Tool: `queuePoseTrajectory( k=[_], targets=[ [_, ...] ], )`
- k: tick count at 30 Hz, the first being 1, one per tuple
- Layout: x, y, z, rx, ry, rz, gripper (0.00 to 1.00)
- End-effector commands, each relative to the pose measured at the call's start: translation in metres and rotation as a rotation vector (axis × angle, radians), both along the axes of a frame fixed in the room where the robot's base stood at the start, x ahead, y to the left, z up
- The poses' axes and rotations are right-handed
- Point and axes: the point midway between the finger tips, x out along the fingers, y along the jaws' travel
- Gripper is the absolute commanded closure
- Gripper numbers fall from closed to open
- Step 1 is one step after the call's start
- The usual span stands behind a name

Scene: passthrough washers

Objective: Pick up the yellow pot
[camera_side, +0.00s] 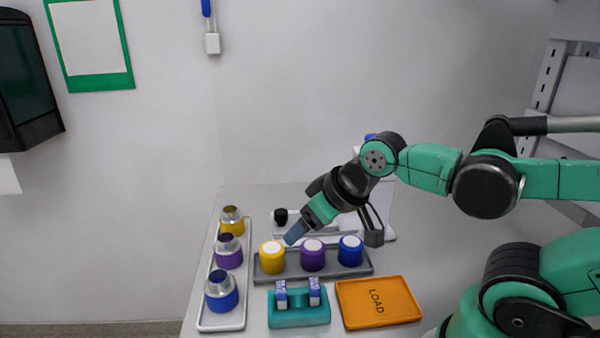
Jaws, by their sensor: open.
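A yellow pot with a white top (272,258) stands upright at the left end of a dark grey tray (340,273). A second yellow container with a metal upper part (232,224) stands at the far end of the light tray on the left. My gripper (297,231) comes in from the upper right, tilted down and left. Its blue-grey tip is just above and right of the white-topped yellow pot, near the purple pot. It holds nothing that I can see. I cannot tell the exact gap to the pots.
A purple pot (312,259) and a blue pot (350,254) stand in the dark grey tray. The light tray (206,318) also holds purple and blue metal-topped containers. A teal holder (298,318) with two small blue-and-white items and an orange LOAD tray (375,316), empty, sit in front.

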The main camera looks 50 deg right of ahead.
Motion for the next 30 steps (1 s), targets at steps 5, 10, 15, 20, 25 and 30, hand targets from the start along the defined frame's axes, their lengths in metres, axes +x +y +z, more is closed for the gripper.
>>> queuePoseTrajectory(
  k=[5, 10, 15, 20, 25, 30],
  targets=[
    [0.0, 0.0, 0.0, 0.0, 0.0, 0.0, 0.32],
    [0.0, 0.0, 0.0, 0.0, 0.0, 0.0, 0.15],
    [0.0, 0.0, 0.0, 0.0, 0.0, 0.0, 0.0],
    [0.002, 0.0, 0.001, -0.001, 0.002, 0.001, 0.0],
    [0.024, -0.002, 0.014, -0.005, 0.026, 0.016, 0.0],
    [0.072, -0.007, 0.025, -0.016, 0.075, 0.048, 0.0]
  ],
)
